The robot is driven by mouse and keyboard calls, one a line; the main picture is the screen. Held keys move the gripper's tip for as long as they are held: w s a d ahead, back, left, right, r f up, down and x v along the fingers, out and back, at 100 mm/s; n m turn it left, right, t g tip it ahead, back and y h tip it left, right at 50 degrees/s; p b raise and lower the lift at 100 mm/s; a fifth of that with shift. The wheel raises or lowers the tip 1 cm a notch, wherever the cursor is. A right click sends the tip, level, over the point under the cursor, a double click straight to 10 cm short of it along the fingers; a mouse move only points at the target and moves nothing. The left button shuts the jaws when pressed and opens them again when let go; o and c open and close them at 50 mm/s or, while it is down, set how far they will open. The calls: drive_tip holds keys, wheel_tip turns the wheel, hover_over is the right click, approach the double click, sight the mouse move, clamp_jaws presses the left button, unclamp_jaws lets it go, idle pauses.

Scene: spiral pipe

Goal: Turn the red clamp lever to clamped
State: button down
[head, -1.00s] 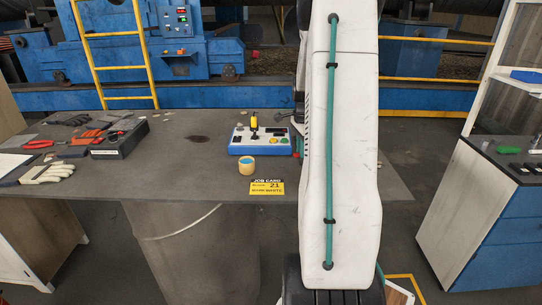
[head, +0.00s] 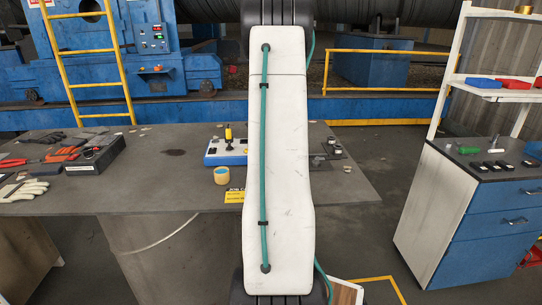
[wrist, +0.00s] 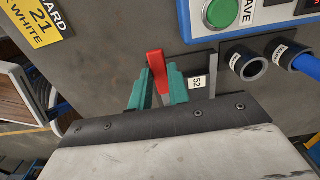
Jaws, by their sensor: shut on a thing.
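The red clamp lever (wrist: 157,65) shows in the wrist view, standing up between the two green fingers of my gripper (wrist: 159,82). The fingers are shut on it. It sits beside a dark plate with a white "52" tag (wrist: 197,82). Its lower part is hidden between the fingers, and I cannot tell whether it is at clamped. In the head view my white arm covers the middle of the bench, so the lever and gripper are hidden there.
The blue-and-white control box (head: 225,152) stands on the grey bench (head: 130,180), with a round tan pot (head: 221,176) in front. Small metal fittings (head: 333,147) lie right of my arm. A blue drawer cabinet (head: 480,205) stands right, with floor between. Hose ports (wrist: 245,64) sit near the lever.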

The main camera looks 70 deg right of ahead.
drive_tip(key=c, duration=1.3)
unclamp_jaws()
drive_tip(key=shift+d, duration=0.1)
drive_tip(key=shift+r, duration=0.1)
wheel_tip(320, 180, up, 8)
drive_tip(key=shift+f, duration=0.15)
drive_tip(key=w+a+r+n+g, duration=0.1)
drive_tip(key=a+r+n, duration=0.2)
drive_tip(key=a+n, duration=1.05)
drive_tip(key=w+a+r+n, duration=0.2)
drive_tip(key=a+n, duration=0.4)
drive_tip(key=a, duration=1.5)
drive_tip(key=s+a+n, duration=0.3)
drive_tip(key=a, duration=0.4)
drive_tip(key=s+a+r+n+t, duration=0.1)
drive_tip(key=s+a+n, duration=0.2)
drive_tip(key=a, duration=0.4)
drive_tip(key=s+a+r+n+t, duration=0.1)
drive_tip(key=s+a+n, duration=0.2)
drive_tip(key=a+n, duration=0.2)
drive_tip(key=shift+a+r, duration=0.1)
drive_tip(key=shift+a, duration=1.05)
